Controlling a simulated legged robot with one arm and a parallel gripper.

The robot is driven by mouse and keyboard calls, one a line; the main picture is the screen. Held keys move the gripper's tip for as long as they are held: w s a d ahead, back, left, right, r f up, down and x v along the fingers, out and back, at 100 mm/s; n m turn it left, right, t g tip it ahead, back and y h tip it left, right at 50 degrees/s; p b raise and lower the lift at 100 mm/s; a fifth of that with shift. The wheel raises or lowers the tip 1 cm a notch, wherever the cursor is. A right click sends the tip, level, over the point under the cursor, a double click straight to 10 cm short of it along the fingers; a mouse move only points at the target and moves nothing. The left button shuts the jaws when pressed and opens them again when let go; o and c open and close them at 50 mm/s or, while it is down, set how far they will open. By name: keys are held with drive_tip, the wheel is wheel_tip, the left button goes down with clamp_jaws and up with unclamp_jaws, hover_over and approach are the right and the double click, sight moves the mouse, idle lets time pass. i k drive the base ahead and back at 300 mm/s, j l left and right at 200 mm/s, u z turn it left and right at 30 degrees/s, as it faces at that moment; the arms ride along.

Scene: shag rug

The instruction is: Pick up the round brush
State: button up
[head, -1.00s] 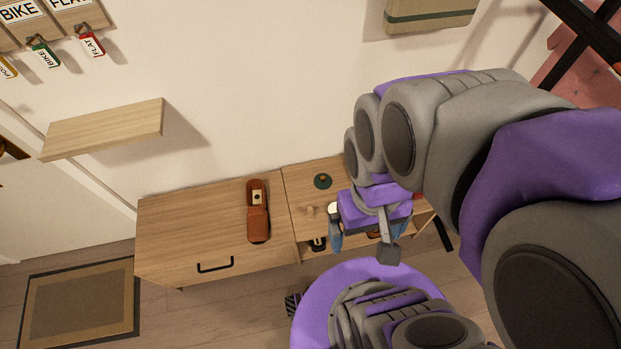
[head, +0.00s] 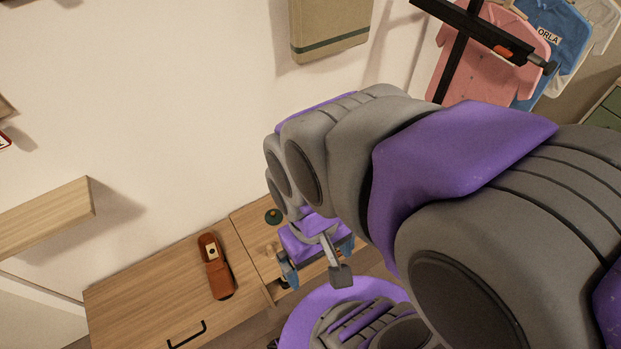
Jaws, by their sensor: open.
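A small dark green round item (head: 273,216) with a knob on top lies on the wooden cabinet top, just behind and left of my gripper. A small pale wooden piece (head: 270,254) stands in front of it, close beside my gripper's left finger. I cannot tell which of these is the round brush. My gripper (head: 318,262) points down over the right part of the cabinet, its blue-grey fingers apart. I see nothing between them, but my arm and the gripper body hide part of the area. I cannot tell whether it touches anything.
A wall shelf (head: 45,215) juts out at left. A beige bag or panel (head: 330,25) hangs above. Shirts (head: 490,55) hang on a black rack at upper right.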

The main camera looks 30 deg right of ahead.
sight(270, 254)
drive_tip(key=z, duration=0.8)
drive_tip(key=u, duration=0.8)
drive_tip(key=j+z, duration=0.25)
drive_tip(key=z, duration=0.15)
drive_tip(key=j+z, duration=0.35)
drive_tip(key=k+j+z, duration=0.1)
drive_tip(key=z, duration=0.3)
